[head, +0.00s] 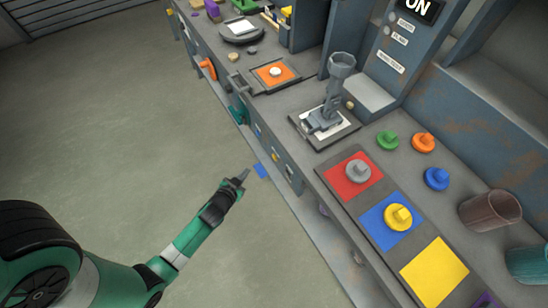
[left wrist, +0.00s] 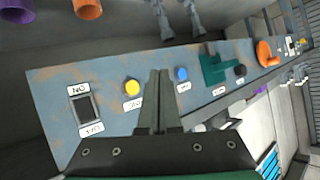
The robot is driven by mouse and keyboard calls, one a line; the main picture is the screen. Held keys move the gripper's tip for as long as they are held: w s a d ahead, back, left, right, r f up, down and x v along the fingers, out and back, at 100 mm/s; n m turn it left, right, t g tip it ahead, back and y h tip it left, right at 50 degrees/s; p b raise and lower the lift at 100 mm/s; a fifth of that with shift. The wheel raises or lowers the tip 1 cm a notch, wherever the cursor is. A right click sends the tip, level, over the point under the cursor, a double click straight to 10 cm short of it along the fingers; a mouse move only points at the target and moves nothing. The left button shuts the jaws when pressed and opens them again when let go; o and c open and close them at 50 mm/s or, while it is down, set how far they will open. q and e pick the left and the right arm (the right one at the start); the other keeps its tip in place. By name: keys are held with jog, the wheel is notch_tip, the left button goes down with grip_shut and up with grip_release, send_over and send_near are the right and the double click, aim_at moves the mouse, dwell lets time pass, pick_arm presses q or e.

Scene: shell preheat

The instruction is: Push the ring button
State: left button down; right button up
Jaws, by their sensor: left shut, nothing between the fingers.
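In the left wrist view, the bench's front panel (left wrist: 60,105) carries a yellow round button (left wrist: 133,87) and a blue round button (left wrist: 181,73), each with a small white label. The lettering is too small to tell which is the ring button. My left gripper (left wrist: 158,74) is shut and empty, its fingertips in the picture between the two buttons. I cannot tell whether it touches the panel. In the head view the left gripper (head: 242,176) is beside the bench front, above the floor. The right gripper is not in view.
The panel also has an ON/OFF switch (left wrist: 86,108), a green handle (left wrist: 214,68) and an orange handle (left wrist: 265,53). On the bench (head: 290,105) are coloured knobs on red and blue squares, a press (head: 340,80) and a brown cup (head: 490,210). The floor (head: 110,120) left of the bench is clear.

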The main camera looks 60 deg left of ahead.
aim_at(275, 157)
pick_arm(q)
jog(key=w+b, duration=0.4)
jog(key=w, duration=0.4)
jog(key=shift+w, duration=0.4)
jog(key=shift+a, duration=0.1)
dwell(1.5)
jog(key=shift+w+b, duration=0.35)
jog(key=shift+w, duration=0.1)
jog(key=shift+w, duration=0.4)
dwell(0.5)
jog(key=shift+s, duration=0.85)
